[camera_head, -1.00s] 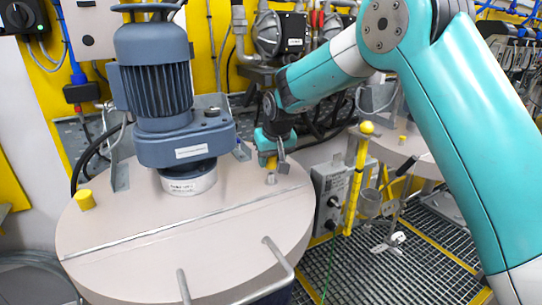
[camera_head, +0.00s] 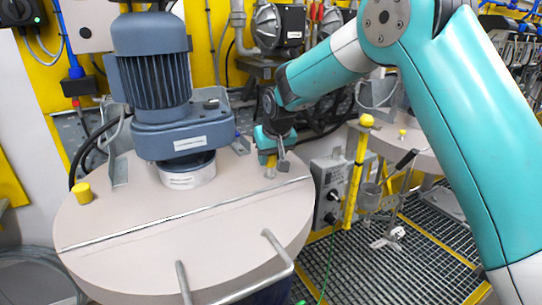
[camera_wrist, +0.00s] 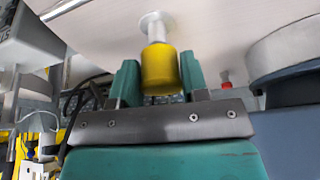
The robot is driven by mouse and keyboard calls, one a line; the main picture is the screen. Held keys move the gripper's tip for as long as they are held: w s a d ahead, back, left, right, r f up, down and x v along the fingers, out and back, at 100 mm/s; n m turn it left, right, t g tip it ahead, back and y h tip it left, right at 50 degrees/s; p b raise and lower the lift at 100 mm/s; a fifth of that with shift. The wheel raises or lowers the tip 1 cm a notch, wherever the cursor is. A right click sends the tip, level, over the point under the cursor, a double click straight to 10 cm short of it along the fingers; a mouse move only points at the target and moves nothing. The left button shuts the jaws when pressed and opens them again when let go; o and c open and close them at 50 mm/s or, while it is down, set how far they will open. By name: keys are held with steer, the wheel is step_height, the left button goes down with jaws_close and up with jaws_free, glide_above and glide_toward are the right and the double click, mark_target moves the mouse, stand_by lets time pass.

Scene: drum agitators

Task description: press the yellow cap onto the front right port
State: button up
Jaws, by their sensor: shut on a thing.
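A yellow cap (camera_wrist: 160,72) is between the two green fingers of my gripper (camera_wrist: 160,80), which is shut on it. In the wrist view the cap lines up with a pale port stub (camera_wrist: 155,25) that has a round flange on the lid. The stub meets the cap's edge in the picture; I cannot tell how far it goes in. In the head view my gripper (camera_head: 270,160) is over the right side of the drum lid (camera_head: 140,215), right of the motor. The port (camera_head: 270,174) shows just below the cap, partly hidden by the fingers.
The blue-grey agitator motor (camera_head: 152,70) stands on the lid, left of my gripper. Another yellow cap (camera_head: 84,193) sits at the lid's left. A bent handle (camera_head: 272,265) rises at the front. A yellow post (camera_head: 357,175) and a grey control box (camera_head: 330,190) stand close on the right.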

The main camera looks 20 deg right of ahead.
steer(key=shift+f, duration=0.2)
steer(key=shift+f+b, duration=0.8)
steer(key=shift+f, duration=0.3)
steer(key=shift+s+f+b, duration=0.1)
steer(key=shift+f+b, duration=0.3)
steer(key=shift+f, duration=0.25)
stand_by(0.7)
steer(key=o, duration=1)
steer(key=shift+r, duration=0.1)
steer(key=shift+c, duration=0.2)
steer(key=shift+r+p, duration=1.45)
steer(key=shift+r, duration=0.6)
